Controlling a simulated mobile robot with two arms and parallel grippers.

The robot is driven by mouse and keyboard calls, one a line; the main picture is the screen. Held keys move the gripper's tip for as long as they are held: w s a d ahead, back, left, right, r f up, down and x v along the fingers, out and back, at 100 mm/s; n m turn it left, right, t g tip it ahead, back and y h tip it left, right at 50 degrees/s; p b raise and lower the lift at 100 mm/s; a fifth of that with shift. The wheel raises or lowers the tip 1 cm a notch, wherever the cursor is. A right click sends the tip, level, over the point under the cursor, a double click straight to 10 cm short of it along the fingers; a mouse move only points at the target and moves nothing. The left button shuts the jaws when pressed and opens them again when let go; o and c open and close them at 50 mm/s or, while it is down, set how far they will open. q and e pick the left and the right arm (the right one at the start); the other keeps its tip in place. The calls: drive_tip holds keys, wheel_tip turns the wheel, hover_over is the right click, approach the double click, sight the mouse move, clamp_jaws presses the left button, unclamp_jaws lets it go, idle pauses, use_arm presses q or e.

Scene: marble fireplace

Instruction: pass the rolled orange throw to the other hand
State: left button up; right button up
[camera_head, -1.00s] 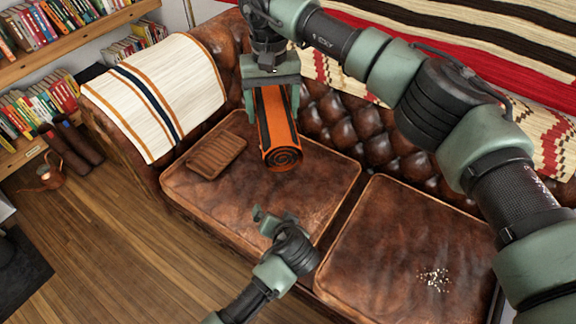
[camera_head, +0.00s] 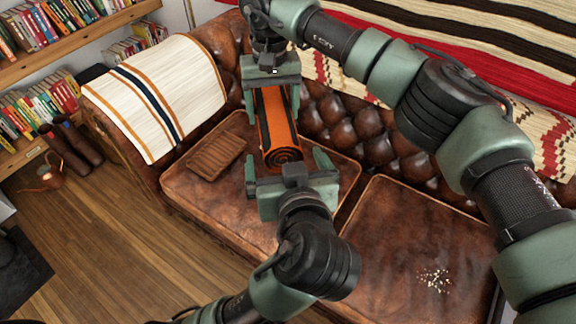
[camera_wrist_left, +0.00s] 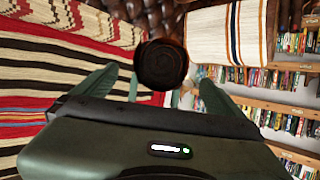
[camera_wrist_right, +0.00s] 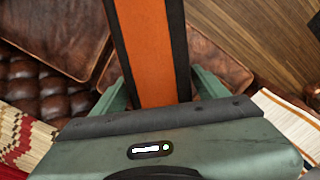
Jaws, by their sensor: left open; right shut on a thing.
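The rolled orange throw (camera_head: 277,122), orange with black stripes, is held above the left seat cushion of the leather sofa. My right gripper (camera_head: 272,112) is shut on its far end; the right wrist view shows the throw (camera_wrist_right: 150,45) running out between the fingers. My left gripper (camera_head: 285,168) is open, its fingers spread to either side of the near, spiral end. In the left wrist view the dark rolled end (camera_wrist_left: 161,64) lies ahead, between the open fingertips (camera_wrist_left: 160,80). Whether the left fingers touch the throw cannot be told.
A brown ridged object (camera_head: 216,153) lies on the left cushion (camera_head: 190,192). Pale crumbs (camera_head: 434,280) lie on the right cushion (camera_head: 400,235). A striped white blanket (camera_head: 160,95) covers the sofa arm. Bookshelves (camera_head: 75,45) stand at the left, with a copper watering can (camera_head: 42,178) on the floor.

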use_arm(q)
drive_tip(key=x, duration=0.9)
drive_tip(key=shift+w+f, duration=0.15)
drive_tip(key=c, duration=1.5)
drive_tip(key=shift+c, duration=1.1)
use_arm(e)
drive_tip(key=o, duration=1.7)
